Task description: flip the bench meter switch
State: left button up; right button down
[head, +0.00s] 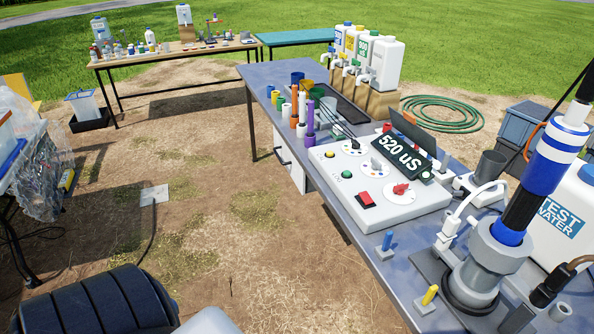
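The bench meter (388,211) is a pale grey sloped box on the long grey table at right. Its black display (402,155) reads "520 uS". A red rocker switch (367,199) sits on the meter's front left part; its position is too small to tell. A red knob (401,190) is on a white dial to its right. More dials and a green button (346,174) are on the panel behind. Neither of my grippers is in view.
A blue-and-white cylinder (541,165) stands in a grey fitting right of the meter, by a "TEST WATER" container (564,219). Blue (387,241) and yellow (429,295) pegs stand near the table's front edge. Coloured tubes (309,120) stand behind the meter. Open ground lies left.

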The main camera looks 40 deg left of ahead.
aim_at(366, 199)
jog(key=j+u, duration=0.1)
jog(key=u, duration=0.8)
